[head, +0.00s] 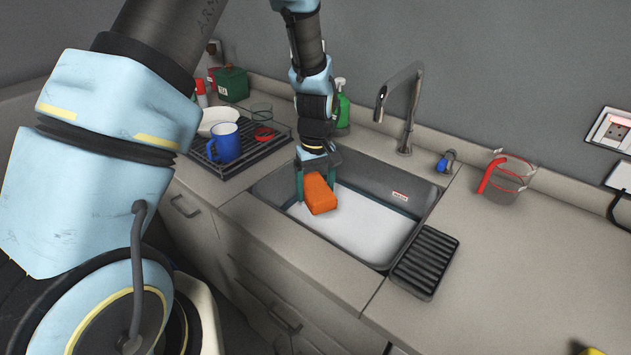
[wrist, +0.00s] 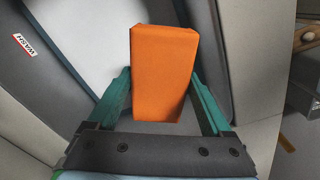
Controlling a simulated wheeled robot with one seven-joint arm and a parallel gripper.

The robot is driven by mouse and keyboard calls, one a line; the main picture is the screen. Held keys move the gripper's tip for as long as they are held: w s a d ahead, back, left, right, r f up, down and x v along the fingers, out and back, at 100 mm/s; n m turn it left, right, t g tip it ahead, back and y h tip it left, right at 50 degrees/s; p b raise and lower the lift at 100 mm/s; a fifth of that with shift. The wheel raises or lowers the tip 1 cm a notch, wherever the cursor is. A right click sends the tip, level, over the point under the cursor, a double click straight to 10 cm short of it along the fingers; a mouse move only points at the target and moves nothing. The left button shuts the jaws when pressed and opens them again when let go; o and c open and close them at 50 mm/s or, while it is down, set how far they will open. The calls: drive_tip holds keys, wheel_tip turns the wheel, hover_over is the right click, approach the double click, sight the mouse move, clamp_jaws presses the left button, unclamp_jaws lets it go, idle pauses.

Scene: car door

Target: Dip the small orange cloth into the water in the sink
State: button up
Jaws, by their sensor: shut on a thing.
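The small orange cloth (head: 319,194) looks like a thick folded block. My gripper (head: 317,187) is shut on it and holds it over the left part of the sink (head: 372,180). The cloth also shows between my green fingers in the wrist view (wrist: 163,75). The pale water (head: 350,227) fills the bottom of the sink below the cloth. The cloth seems to be above the water; the exact gap cannot be told.
A tall faucet (head: 410,110) stands behind the sink. A drying rack (head: 262,152) with a blue mug (head: 225,143) and a plate (head: 217,120) is to the left. A black ribbed tray (head: 426,262) lies at the sink's right edge. A clear jug (head: 508,177) stands farther right.

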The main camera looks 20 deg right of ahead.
wheel_tip(320, 180, down, 13)
drive_tip(key=b, duration=0.8)
drive_tip(key=shift+f+b, duration=0.2)
drive_tip(key=shift+b, duration=0.15)
drive_tip(key=shift+f+b, duration=0.95)
drive_tip(key=shift+f, duration=0.5)
drive_tip(key=shift+f, duration=0.1)
wheel_tip(320, 180, up, 9)
drive_tip(key=p, duration=0.6)
